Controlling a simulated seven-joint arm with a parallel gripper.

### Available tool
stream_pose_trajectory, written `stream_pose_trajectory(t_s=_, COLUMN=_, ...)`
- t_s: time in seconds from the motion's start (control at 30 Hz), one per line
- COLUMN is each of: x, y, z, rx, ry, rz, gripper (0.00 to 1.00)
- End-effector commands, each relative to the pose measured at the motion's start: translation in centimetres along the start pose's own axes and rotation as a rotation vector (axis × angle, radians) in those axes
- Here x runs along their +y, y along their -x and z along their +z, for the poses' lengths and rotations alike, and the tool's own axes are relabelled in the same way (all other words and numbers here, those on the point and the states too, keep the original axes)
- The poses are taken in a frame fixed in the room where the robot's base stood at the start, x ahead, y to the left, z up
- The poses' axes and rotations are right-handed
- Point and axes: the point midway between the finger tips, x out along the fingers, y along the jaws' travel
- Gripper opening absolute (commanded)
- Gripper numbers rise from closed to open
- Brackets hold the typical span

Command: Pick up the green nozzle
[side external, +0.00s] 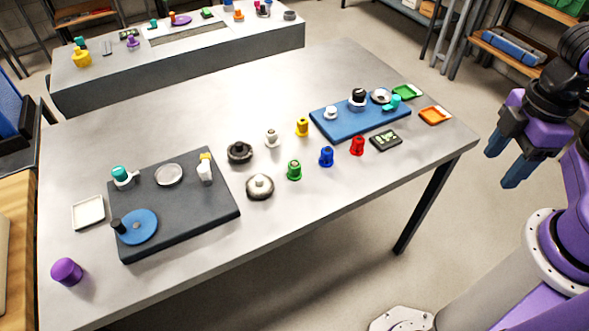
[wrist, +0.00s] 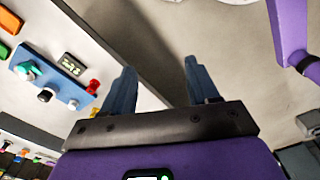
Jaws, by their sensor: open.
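The green nozzle (side external: 294,170) stands upright near the middle of the grey table, in the side external view. It is at the left of a row with a blue nozzle (side external: 326,156) and a red nozzle (side external: 357,145). My gripper (side external: 503,163) is off the table's right end, well apart from the green nozzle. Its blue fingers are spread with nothing between them. The wrist view shows the same open fingers (wrist: 160,85) over bare floor. I cannot make out the green nozzle in the wrist view.
A yellow nozzle (side external: 302,127) and a white one (side external: 271,138) stand behind. A dark round part (side external: 240,152) and a metal round part (side external: 260,187) sit left of the green nozzle. A blue mat (side external: 340,128) and a dark mat (side external: 222,213) hold other parts. The table front is clear.

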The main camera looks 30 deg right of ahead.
Motion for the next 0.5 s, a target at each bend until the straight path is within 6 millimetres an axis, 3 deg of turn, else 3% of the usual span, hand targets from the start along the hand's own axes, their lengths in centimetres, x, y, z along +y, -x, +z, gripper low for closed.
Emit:
stream_pose_trajectory(t_s=0.13, x=1.2, y=-0.9, z=-0.5, rx=-0.069, ry=0.059, rz=0.062, gripper=0.6)
stream_pose_trajectory(t_s=0.27, x=3.6, y=-2.4, z=-1.6, rx=-0.197, ry=0.188, rz=0.189, gripper=0.6)
stream_pose_trajectory(t_s=0.5, x=8.4, y=-4.8, z=-5.6, rx=-0.436, ry=0.499, rz=0.462, gripper=0.6)
